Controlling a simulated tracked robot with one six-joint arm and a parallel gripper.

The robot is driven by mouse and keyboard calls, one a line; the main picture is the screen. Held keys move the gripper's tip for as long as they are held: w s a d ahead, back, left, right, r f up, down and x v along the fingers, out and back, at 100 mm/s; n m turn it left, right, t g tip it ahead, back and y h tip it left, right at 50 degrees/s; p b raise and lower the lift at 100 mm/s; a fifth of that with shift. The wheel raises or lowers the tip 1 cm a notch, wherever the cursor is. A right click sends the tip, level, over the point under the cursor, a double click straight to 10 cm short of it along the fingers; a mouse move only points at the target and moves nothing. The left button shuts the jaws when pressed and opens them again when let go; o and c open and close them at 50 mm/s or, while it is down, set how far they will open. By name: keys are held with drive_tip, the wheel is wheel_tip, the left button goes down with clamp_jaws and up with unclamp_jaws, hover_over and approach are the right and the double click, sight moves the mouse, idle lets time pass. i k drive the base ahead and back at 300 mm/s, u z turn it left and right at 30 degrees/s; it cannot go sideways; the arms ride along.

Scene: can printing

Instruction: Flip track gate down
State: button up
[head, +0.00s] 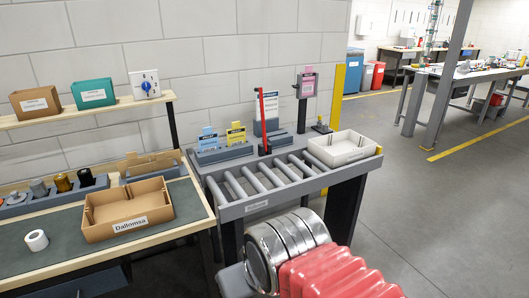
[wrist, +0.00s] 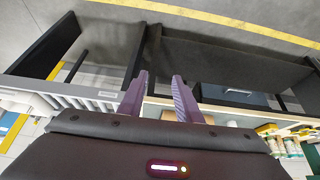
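The roller track (head: 228,213) is a grey-framed conveyor with several metal rollers on a dark stand. A thin red bar (head: 262,108) with a short top bend stands upright at its far side; it looks like the track gate, raised. In the wrist view, the two purple fingers of my gripper (wrist: 159,78) are spread apart with nothing between them. The wrist view appears upside down, with the roller track (wrist: 75,92) behind and left of the fingers. The red bar cannot be made out there. My gripper's fingers do not show in the head view.
A white bin (head: 345,148) sits at the track's right end. Blue (head: 208,140) and yellow (head: 236,134) cards and a pink sign (head: 307,84) stand behind the rollers. A cardboard box (head: 125,208) is on the left bench.

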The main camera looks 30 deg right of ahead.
sight(260, 89)
drive_tip(key=z, duration=2.5)
drive_tip(key=i, duration=1.9)
